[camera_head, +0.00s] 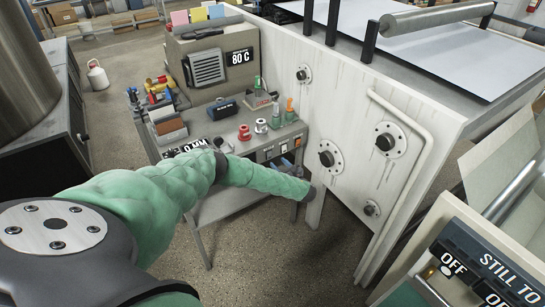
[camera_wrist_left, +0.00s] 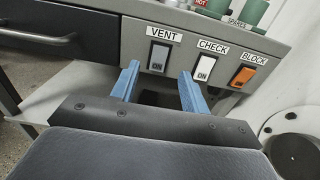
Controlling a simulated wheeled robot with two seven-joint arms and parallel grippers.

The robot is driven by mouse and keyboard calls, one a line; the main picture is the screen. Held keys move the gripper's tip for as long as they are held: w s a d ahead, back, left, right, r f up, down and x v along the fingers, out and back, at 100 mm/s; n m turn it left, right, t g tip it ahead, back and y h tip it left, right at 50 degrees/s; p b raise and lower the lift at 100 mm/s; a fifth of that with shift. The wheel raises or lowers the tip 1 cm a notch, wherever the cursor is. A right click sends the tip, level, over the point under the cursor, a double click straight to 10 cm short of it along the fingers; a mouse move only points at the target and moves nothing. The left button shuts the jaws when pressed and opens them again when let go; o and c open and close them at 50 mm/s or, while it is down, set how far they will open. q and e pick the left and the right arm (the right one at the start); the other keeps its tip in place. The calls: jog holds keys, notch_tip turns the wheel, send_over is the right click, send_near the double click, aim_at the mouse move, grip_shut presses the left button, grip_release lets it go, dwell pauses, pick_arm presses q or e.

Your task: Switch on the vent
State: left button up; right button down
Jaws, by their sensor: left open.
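In the head view my left gripper (camera_head: 284,166) is small and partly hidden by my green-sleeved arm. My right gripper is out of view.
Right of the vent switch are a white CHECK switch (camera_wrist_left: 204,68) and an orange BLOCK switch (camera_wrist_left: 243,76). A dark drawer (camera_wrist_left: 40,38) is at the left. A white machine panel with knobs (camera_head: 330,158) stands close right of the cart (camera_head: 226,135).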

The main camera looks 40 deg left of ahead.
aim_at(270, 154)
pick_arm(q)
jog(key=p+x, duration=0.1)
jog(key=x, duration=0.3)
jog(key=shift+w+a+r, duration=0.1)
jog(key=shift+a, duration=0.2)
jog(key=shift+w+a, duration=0.2)
jog(key=shift+a, duration=0.5)
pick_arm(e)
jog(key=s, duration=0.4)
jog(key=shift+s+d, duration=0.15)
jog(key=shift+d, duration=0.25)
